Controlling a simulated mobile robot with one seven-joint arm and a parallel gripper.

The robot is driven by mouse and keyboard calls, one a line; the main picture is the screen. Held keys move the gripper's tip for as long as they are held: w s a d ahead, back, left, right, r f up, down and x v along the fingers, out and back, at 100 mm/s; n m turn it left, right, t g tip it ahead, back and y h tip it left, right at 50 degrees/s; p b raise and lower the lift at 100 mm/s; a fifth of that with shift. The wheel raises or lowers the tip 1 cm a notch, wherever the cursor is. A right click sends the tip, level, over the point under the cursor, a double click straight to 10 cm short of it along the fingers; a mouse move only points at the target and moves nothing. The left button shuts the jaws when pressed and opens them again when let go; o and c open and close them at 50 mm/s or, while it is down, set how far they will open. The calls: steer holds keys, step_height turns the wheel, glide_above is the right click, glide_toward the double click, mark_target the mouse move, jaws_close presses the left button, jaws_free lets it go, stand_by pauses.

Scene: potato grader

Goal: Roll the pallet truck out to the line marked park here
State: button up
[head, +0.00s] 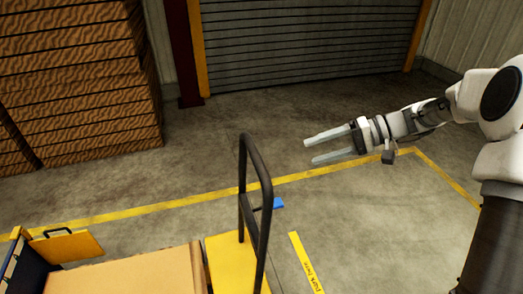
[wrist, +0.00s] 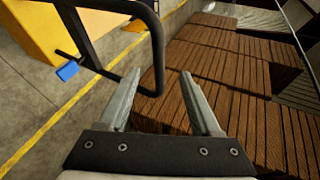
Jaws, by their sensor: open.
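The pallet truck has a yellow deck (head: 222,262) and an upright black handle loop (head: 264,185), low in the middle of the head view. In the wrist view the handle (wrist: 157,50) stands at upper left, close beyond the fingertips. A blue pad (head: 278,203) on a dark rod sticks out low beside the handle, and it also shows in the wrist view (wrist: 68,70). The short yellow "park here" line (head: 305,262) lies on the floor right of the truck. My gripper (head: 312,151) is open and empty, right of the handle and apart from it; its fingers also show in the wrist view (wrist: 161,85).
A brown carton (head: 125,272) and a yellow part with a black grip (head: 72,247) are at lower left. Stacked brown crates (head: 75,90) stand at the back left, near a roller shutter (head: 310,45). A yellow floor line (head: 150,208) crosses the concrete. The floor at right is clear.

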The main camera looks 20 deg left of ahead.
mark_target(256, 155)
steer(key=w+f+y, duration=0.3)
steer(key=w+f, duration=0.1)
steer(key=w, duration=0.1)
steer(key=shift+t, duration=0.3)
steer(key=x, duration=1.1)
steer(key=b+x, duration=0.1)
steer(key=x, duration=0.5)
steer(key=shift+s+a, duration=0.1)
steer(key=shift+s, duration=0.25)
jaws_close()
